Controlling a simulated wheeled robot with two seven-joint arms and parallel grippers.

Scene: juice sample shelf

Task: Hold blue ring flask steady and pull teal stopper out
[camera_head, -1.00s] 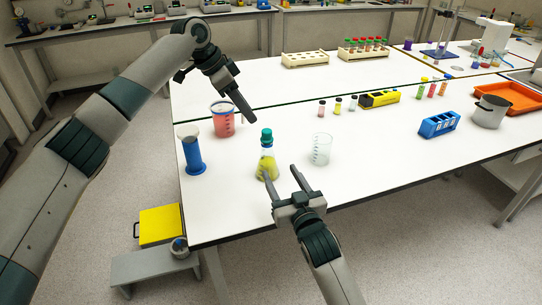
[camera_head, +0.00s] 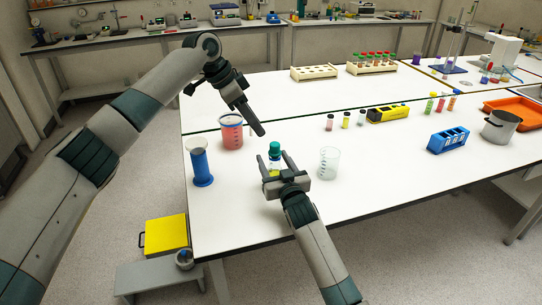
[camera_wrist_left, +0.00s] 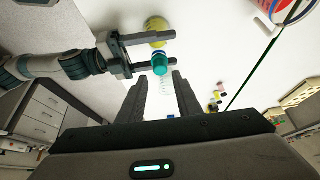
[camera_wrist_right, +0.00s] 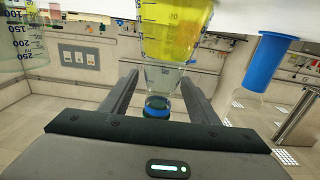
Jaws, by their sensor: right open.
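The flask (camera_head: 274,171) holds yellow liquid and stands upright on the white table, partly hidden by my right gripper. Its teal stopper (camera_head: 274,148) is in the neck. In the right wrist view the flask (camera_wrist_right: 170,38) appears upside down, with a blue ring (camera_wrist_right: 156,102) near the stopper (camera_wrist_right: 157,112). My right gripper (camera_head: 275,158) is open, its fingers on either side of the neck; contact cannot be told. My left gripper (camera_head: 256,130) is open and empty, above and behind the stopper. In the left wrist view the stopper (camera_wrist_left: 160,62) lies just beyond its fingertips (camera_wrist_left: 163,77).
A clear beaker (camera_head: 329,163) stands close right of the flask. A red-filled beaker (camera_head: 231,131) and a blue-based cylinder (camera_head: 201,165) stand to the left. Small vials (camera_head: 345,120) and a blue rack (camera_head: 447,140) are farther right. The front table edge is near.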

